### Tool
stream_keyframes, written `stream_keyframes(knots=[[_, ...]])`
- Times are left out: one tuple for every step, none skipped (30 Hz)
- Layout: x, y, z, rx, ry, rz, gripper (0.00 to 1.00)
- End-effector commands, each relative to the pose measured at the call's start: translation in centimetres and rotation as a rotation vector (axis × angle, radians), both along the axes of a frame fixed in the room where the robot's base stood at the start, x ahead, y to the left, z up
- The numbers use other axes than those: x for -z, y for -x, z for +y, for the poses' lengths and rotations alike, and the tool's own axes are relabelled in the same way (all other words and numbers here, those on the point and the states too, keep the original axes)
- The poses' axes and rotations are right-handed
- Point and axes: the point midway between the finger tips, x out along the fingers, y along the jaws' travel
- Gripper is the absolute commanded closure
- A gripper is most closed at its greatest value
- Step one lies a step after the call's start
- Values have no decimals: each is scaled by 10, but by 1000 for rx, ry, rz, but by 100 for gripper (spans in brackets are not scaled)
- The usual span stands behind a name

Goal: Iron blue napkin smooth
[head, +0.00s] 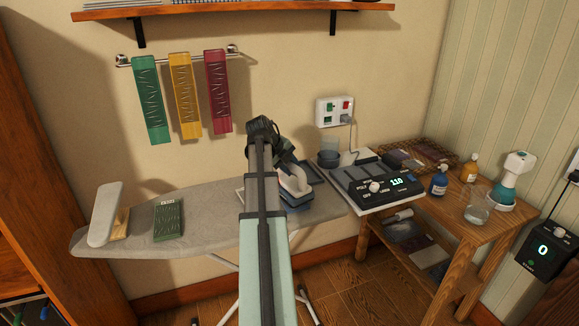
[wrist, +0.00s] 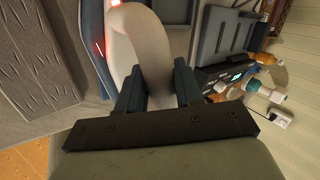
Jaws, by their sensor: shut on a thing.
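An iron with a white handle (head: 296,179) and a dark blue body stands on the right part of the grey ironing board (head: 205,205). My gripper (wrist: 158,82) is shut around the iron's white handle (wrist: 138,40); a red light glows beside the handle in the wrist view. In the head view my arm covers part of the iron and the board. A dark green wrinkled napkin (head: 169,219) lies on the board's left part. I cannot make out a blue napkin; it may be hidden by my arm or the iron.
A white sleeve-board (head: 105,214) stands at the board's left end. Green, yellow and red wrinkled napkins (head: 184,95) hang on a wall rail. A control panel (head: 374,184) reading 110 is right of the iron. A wooden table (head: 470,225) holds bottles (head: 438,182) and a glass (head: 477,210).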

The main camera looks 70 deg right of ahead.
Motion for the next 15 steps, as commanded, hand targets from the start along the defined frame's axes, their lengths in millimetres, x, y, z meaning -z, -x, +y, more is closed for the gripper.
stream_keyframes(knots=[[0,0,0,0,-1,0,100],[0,0,0,0,-1,0,100],[0,0,0,0,-1,0,100],[0,0,0,0,-1,0,100],[0,0,0,0,-1,0,100],[0,0,0,0,-2,-1,100],[0,0,0,0,-2,-1,100],[0,0,0,0,-2,-1,100],[-1,0,0,0,-1,0,100],[-1,0,0,0,-1,0,100],[-2,0,0,0,-1,0,100],[-4,0,0,0,0,-2,100],[-6,0,0,0,1,-1,100],[-8,0,0,0,1,-1,100],[-10,0,0,0,2,-1,100]])
